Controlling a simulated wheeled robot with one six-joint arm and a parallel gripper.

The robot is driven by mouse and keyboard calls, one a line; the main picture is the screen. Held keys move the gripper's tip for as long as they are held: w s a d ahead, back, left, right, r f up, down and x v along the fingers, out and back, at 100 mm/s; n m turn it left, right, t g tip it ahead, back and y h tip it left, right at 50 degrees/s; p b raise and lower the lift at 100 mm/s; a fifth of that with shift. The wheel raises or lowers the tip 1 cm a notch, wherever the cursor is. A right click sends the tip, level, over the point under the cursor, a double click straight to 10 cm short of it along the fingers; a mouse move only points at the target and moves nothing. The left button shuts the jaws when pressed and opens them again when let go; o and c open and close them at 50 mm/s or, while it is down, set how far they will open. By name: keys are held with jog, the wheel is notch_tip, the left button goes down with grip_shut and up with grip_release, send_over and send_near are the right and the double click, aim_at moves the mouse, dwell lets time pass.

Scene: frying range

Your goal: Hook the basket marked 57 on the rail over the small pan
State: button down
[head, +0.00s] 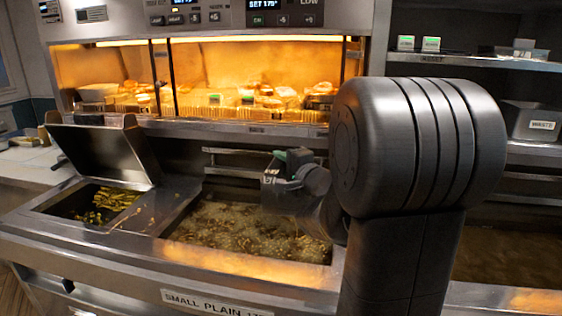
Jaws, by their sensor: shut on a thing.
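My gripper (292,168) is over the right part of the small pan (250,228), and my own arm hides part of the view there. It is shut on a dark grey piece with a small pale tag (270,177), which looks like the handle end of the basket; the tag is too small to read surely. The basket's mesh cannot be made out. The small pan holds bubbling oil with brown bits, behind a front label reading "SMALL PLAIN". A metal rail (228,152) runs along the wall behind the pan, left of my gripper.
A raised lid (103,150) stands over a left well (92,202) with fried pieces. A lit warming shelf (240,120) with food is above the rail. Another pan (510,258) lies right of my arm. Shelves with a labelled bin (530,122) are at the right.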

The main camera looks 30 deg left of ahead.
jog(key=shift+f, duration=0.6)
dwell(0.6)
jog(key=c, duration=1.2)
grip_release()
jog(key=shift+o, duration=0.2)
jog(key=v, duration=1.4)
jog(key=shift+a, duration=0.2)
jog(key=x, duration=0.6)
jog(key=shift+w+a, duration=0.2)
jog(key=shift+a, duration=0.05)
